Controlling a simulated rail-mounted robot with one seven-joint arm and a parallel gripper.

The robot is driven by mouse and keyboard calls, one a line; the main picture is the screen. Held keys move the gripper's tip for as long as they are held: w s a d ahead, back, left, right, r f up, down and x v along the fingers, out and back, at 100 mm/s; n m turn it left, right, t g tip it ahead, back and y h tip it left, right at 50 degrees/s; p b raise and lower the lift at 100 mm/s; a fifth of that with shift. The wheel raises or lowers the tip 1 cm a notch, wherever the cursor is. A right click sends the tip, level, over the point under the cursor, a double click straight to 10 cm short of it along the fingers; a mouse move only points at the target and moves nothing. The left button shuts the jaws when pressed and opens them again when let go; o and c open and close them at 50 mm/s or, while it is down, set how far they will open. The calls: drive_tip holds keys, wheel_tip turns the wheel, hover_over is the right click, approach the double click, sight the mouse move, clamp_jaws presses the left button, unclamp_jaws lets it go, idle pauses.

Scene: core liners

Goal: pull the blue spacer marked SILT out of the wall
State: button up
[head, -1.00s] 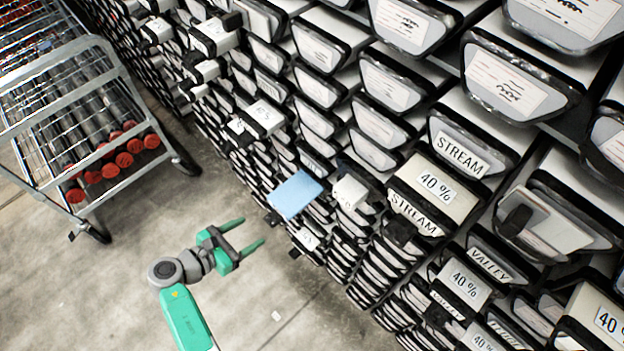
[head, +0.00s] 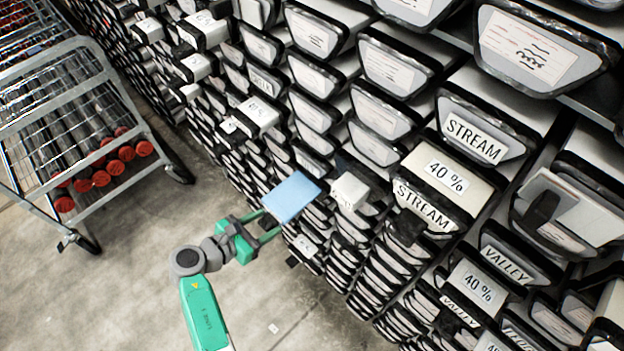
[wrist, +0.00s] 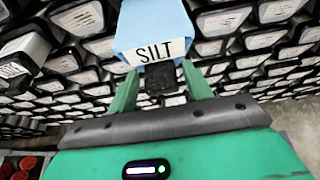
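The blue spacer (head: 291,196) juts out of the wall of liners, left of the middle in the head view. In the wrist view the spacer (wrist: 152,22) is at the top centre, with a white SILT label on its front. A black handle (wrist: 160,78) hangs below the label. My gripper (head: 271,222) is open at the spacer's front end. In the wrist view its green fingers (wrist: 161,88) stand on either side of the black handle, with gaps between. The fingertips are partly hidden near the spacer's front, so I cannot tell whether they touch it.
A white block (head: 350,191) juts out just right of the blue spacer. Blocks marked 40 % (head: 447,176) stick out farther right. A metal cart (head: 95,130) with red-ended tubes stands at the left. The concrete floor (head: 130,290) is clear in front.

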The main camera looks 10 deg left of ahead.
drive_tip(key=c, duration=0.8)
drive_tip(key=shift+s+a+p, duration=0.65)
drive_tip(key=shift+s+a, duration=0.45)
drive_tip(key=shift+s, duration=0.25)
drive_tip(key=shift+s+a+p, duration=0.7)
drive_tip(key=shift+s+a, duration=0.35)
drive_tip(key=shift+s, duration=0.35)
drive_tip(key=shift+s+a+p, duration=0.65)
drive_tip(key=shift+s+a, duration=0.45)
drive_tip(key=shift+s, duration=0.25)
drive_tip(key=o, duration=1.1)
drive_tip(key=p+v, duration=0.1)
drive_tip(key=v, duration=0.6)
drive_tip(key=shift+s+a+r+p, duration=0.2)
drive_tip(key=shift+s+p, duration=0.1)
drive_tip(key=shift+p, duration=0.05)
